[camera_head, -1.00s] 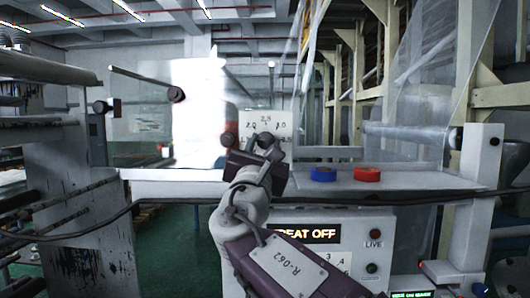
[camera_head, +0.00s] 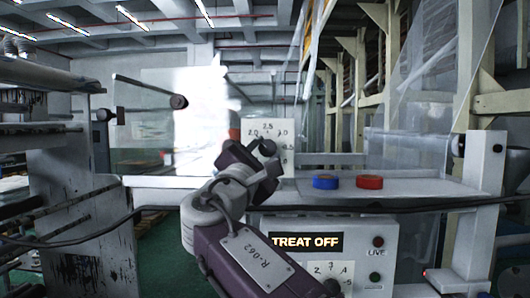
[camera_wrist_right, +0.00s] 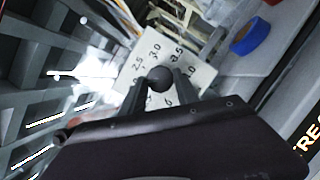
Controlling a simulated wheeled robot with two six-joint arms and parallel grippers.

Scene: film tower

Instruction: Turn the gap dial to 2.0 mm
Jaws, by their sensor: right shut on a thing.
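My right gripper (camera_head: 265,160) is at the knob and partly covers the plate's lower left. In the right wrist view, the fingers of my right gripper (camera_wrist_right: 162,88) are shut on the knob (camera_wrist_right: 160,77), one on each side. The plate (camera_wrist_right: 200,72) lies behind them. I cannot make out which number the dial points to. My left gripper is not in view.
A blue roll (camera_head: 325,182) and a red roll (camera_head: 369,182) lie on the white ledge right of the dial. Below is a control box (camera_head: 350,225) with a lit "TREAT OFF" sign (camera_head: 306,241). A dark cable (camera_head: 420,204) crosses in front.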

